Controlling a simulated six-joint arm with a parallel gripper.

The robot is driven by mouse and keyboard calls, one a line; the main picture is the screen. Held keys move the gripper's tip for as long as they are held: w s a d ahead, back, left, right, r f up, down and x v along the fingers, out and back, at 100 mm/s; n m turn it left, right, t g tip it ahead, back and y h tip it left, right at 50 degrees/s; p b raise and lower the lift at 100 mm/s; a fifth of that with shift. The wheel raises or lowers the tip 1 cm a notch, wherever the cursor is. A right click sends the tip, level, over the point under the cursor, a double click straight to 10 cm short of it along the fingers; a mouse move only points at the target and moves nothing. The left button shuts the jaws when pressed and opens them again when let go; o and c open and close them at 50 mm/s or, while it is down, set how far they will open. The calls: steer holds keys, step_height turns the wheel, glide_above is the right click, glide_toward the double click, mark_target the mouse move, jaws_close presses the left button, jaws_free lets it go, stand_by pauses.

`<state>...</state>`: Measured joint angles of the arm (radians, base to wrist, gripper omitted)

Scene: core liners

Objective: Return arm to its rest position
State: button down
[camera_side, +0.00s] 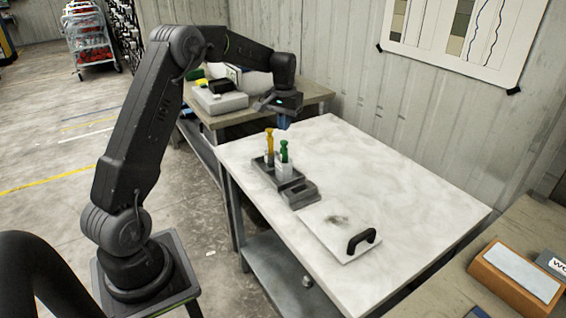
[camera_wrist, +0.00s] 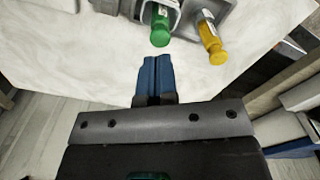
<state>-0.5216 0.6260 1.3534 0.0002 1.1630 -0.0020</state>
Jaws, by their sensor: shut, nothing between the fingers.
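My gripper (camera_side: 284,122) is above the far left part of the white marbled table (camera_side: 400,195), with its blue fingers pointing down. In the wrist view my gripper (camera_wrist: 156,62) has its two blue fingers together with nothing between them. A yellow-handled piece (camera_side: 270,142) and a green-handled piece (camera_side: 284,152) stand upright in a dark grey holder (camera_side: 262,168) on the table. In the wrist view the green piece (camera_wrist: 160,30) and the yellow piece (camera_wrist: 212,42) lie beyond the fingertips, apart from them.
A white plate with a black handle (camera_side: 361,241) lies nearer on the table. Behind is a bench with a grey device (camera_side: 220,100). An orange-brown box (camera_side: 515,280) sits on a bench at right. The table's right side is clear.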

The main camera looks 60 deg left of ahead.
steer(key=shift+r, duration=0.8)
steer(key=shift+d+r, duration=0.15)
steer(key=s+d+r+m+t, duration=0.1)
steer(key=s+d+r, duration=0.4)
steer(key=d, duration=0.3)
steer(key=s+d+r+m+t, duration=0.1)
steer(key=s+d+r+m, duration=0.1)
steer(key=s+d+r, duration=0.5)
steer(key=s+d+f+m+t, duration=0.3)
steer(key=s+d, duration=0.8)
steer(key=s, duration=0.3)
steer(key=shift+s+f+t, duration=0.3)
steer(key=shift+s, duration=0.1)
